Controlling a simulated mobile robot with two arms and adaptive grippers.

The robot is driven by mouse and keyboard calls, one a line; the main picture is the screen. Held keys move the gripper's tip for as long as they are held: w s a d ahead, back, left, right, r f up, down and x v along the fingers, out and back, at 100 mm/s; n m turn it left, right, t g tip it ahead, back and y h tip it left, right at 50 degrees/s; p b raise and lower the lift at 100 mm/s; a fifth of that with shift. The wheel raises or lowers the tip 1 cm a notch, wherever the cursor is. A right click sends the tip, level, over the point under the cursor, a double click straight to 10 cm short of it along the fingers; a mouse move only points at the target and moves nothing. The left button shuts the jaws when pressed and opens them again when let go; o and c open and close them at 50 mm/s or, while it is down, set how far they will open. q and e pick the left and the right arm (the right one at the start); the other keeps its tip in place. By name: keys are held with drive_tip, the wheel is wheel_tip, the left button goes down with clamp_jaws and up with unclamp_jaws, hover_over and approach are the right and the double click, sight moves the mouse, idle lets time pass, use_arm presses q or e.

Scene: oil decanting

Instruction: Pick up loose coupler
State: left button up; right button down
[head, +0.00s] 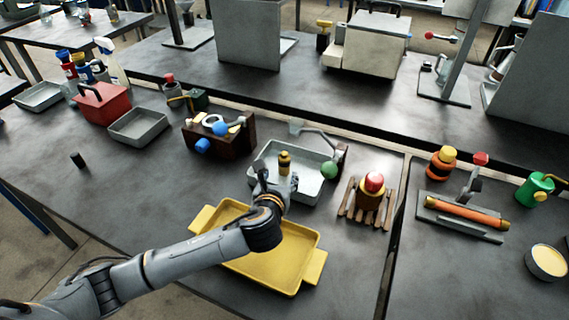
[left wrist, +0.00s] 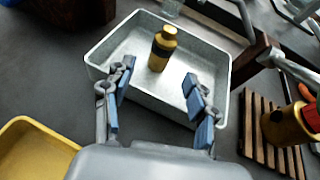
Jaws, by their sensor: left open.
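A small brass-and-black fitting, which looks like the loose coupler (head: 284,161), is in the pale metal tray (head: 312,192). The left wrist view shows the coupler (left wrist: 161,50) upright or slightly tilted on the tray floor, near the tray's far side. My left gripper (head: 274,185) is at the tray's near left side. In the left wrist view my left gripper (left wrist: 158,84) is open and empty, its blue-padded fingers apart over the tray. The coupler stands beyond the fingertips, between their lines, and appears untouched. My right gripper is out of view.
A yellow tray (head: 306,277) lies under my left arm. A wooden block with a blue knob (head: 203,145) stands left of the metal tray. A slatted wooden rack (head: 350,204) with a red-topped brass piece stands right. The table's left front is mostly clear.

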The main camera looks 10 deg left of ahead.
sight(283, 167)
use_arm(q)
drive_tip(key=x, duration=0.6)
drive_tip(key=shift+w+f, duration=0.15)
drive_tip(key=shift+w, duration=0.15)
drive_tip(key=shift+w+f, duration=0.1)
drive_tip(key=shift+w, duration=0.15)
drive_tip(key=c, duration=1)
clamp_jaws()
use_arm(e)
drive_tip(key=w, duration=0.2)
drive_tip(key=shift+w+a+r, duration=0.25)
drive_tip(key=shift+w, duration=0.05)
